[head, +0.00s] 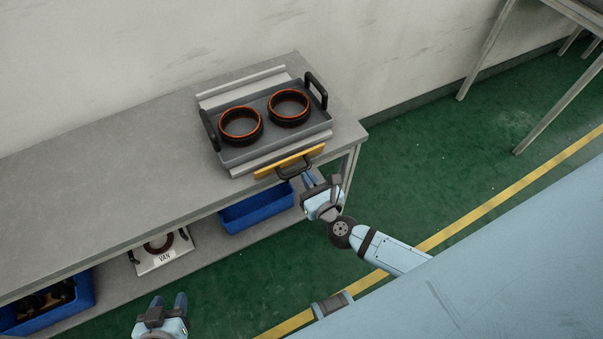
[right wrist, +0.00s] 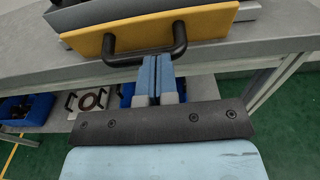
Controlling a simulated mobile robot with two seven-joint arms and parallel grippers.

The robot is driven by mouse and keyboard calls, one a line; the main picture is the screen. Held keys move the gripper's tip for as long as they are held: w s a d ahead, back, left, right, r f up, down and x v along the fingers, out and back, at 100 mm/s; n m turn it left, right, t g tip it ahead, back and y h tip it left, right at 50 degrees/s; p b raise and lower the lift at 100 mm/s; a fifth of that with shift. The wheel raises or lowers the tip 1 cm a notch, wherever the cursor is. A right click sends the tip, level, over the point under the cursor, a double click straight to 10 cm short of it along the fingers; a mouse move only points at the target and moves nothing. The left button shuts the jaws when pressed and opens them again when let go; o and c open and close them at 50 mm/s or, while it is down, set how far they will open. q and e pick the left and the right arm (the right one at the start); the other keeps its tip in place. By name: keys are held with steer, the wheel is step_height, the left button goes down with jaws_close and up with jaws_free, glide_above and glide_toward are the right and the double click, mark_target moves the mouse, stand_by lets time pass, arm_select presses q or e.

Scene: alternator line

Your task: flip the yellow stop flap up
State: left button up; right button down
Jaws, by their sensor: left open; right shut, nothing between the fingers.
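The yellow stop flap (head: 289,161) is a long plate at the table's front edge, before the grey tray (head: 229,156). Its broad face shows in the right wrist view (right wrist: 205,22); its exact tilt is hard to tell. A black U-shaped handle (head: 294,173) sticks out from its front. My right gripper (head: 308,181) is shut and empty at the handle's right part. In the right wrist view its fingertips (right wrist: 155,60) are at the handle's bar (right wrist: 135,56); whether they touch is unclear. My left gripper (head: 168,300) is open and empty, low in front of the table, far from the flap.
The tray holds two black rings with orange rims (head: 240,125) and has black end handles. Blue bins (head: 257,209) and a tray marked VAN (head: 163,257) stand on the lower shelf. The tabletop (head: 100,200) left of the tray is clear. A wall stands behind.

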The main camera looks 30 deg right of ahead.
arm_select(q)
steer(key=shift+s+r+p, duration=0.1)
steer(key=shift+r+p, duration=1.55)
steer(key=shift+r, duration=0.4)
arm_select(e)
steer(key=shift+w+r+g, duration=0.4)
steer(key=shift+w+r, duration=0.05)
steer(key=shift+r, duration=0.3)
steer(key=shift+s, duration=0.1)
arm_select(q)
step_height(320, 180, down, 3)
steer(key=b, duration=0.2)
steer(key=shift+a+r+b, duration=0.1)
steer(key=shift+r+b, duration=0.1)
steer(key=shift+b, duration=0.1)
arm_select(e)
steer(key=s+r, duration=0.1)
steer(key=s, duration=1.2)
steer(key=shift+s+d+r, duration=0.25)
steer(key=shift+d+r, duration=0.05)
steer(key=shift+r, duration=0.05)
steer(key=shift+r, duration=0.1)
